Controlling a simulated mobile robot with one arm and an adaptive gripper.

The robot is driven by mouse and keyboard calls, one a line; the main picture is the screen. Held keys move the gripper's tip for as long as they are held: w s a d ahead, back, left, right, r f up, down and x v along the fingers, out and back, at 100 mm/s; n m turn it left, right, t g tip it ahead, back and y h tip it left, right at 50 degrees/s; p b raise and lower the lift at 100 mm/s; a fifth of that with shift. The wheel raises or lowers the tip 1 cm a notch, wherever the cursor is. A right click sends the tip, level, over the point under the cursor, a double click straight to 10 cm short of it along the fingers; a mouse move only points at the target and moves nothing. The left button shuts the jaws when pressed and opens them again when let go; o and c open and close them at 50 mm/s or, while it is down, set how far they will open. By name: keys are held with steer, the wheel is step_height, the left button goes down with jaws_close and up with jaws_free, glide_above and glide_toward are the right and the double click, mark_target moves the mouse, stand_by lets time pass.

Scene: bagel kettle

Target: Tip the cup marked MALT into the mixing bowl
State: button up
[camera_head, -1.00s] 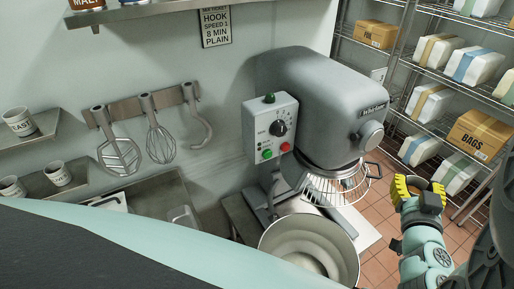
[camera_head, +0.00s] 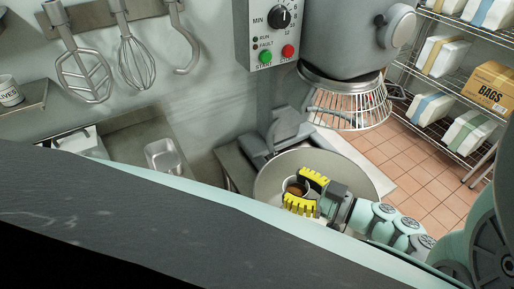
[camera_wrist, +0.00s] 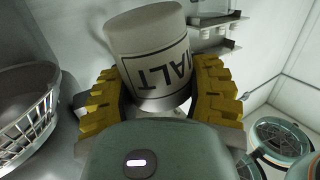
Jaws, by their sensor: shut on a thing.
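My gripper (camera_head: 300,191) is shut on the cup marked MALT (camera_head: 295,187), its yellow fingers on either side. In the head view the cup's open top shows brown contents; it looks roughly upright. In the wrist view the cup (camera_wrist: 146,38) sits between the yellow fingers (camera_wrist: 158,95), with the MALT lettering upside down and partly hidden. The mixing bowl (camera_head: 345,172) is wide and pale metal. The cup appears over its left part in the head view; the exact height above it cannot be told. My arm and body hide the bowl's front.
The grey mixer (camera_head: 345,40) with its wire guard (camera_head: 345,105) stands just behind and above the bowl. A control box (camera_head: 268,30) is left of it. A metal pan (camera_head: 162,155) lies on the left counter. A wire rack with bags (camera_head: 432,107) stands at right.

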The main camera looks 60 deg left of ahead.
steer(key=shift+s+d+f+n+g+h+b, duration=0.1)
steer(key=shift+s+f+n+g+h+b, duration=0.2)
steer(key=shift+f, duration=0.15)
steer(key=shift+s+f+n+g+h+b, duration=0.2)
steer(key=shift+f+n+g, duration=0.1)
steer(key=shift+f, duration=0.15)
steer(key=w+n+t+h+p, duration=0.3)
steer(key=w+n+t, duration=0.6)
steer(key=n+t, duration=0.1)
steer(key=shift+w+a+r+n+h, duration=0.2)
steer(key=shift+w+r+n+h, duration=0.1)
steer(key=shift+w+r+n, duration=0.1)
stand_by(0.9)
steer(key=shift+s+f+p, duration=0.1)
steer(key=shift+f+p, duration=0.05)
steer(key=shift+p, duration=0.15)
steer(key=shift+f, duration=0.15)
stand_by(1.1)
